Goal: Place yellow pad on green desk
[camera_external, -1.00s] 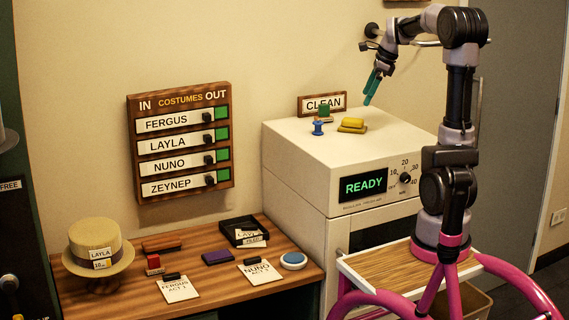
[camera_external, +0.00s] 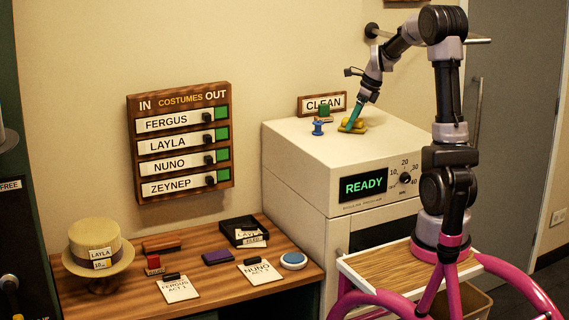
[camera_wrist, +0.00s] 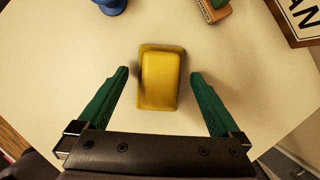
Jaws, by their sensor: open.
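The yellow pad (camera_external: 360,126) lies on the white top of the machine, right of a blue knob-shaped thing. It also shows in the wrist view (camera_wrist: 161,78), a block with a flat rim. My gripper (camera_external: 350,126) is open and points down at the pad. In the wrist view my gripper (camera_wrist: 160,74) has its green fingers on either side of the pad, with a gap on both sides. Whether the fingertips reach down to the pad's height is unclear. The desk (camera_external: 212,298) at lower left has a brown wooden top and a dark green body.
The blue thing (camera_external: 318,128), a green-topped block (camera_external: 324,112) and the CLEAN sign (camera_external: 310,105) stand near the pad. The desk holds a hat (camera_external: 82,242), cards, a black tray (camera_external: 232,230), a purple pad (camera_external: 218,257) and a round blue-white item (camera_external: 293,260).

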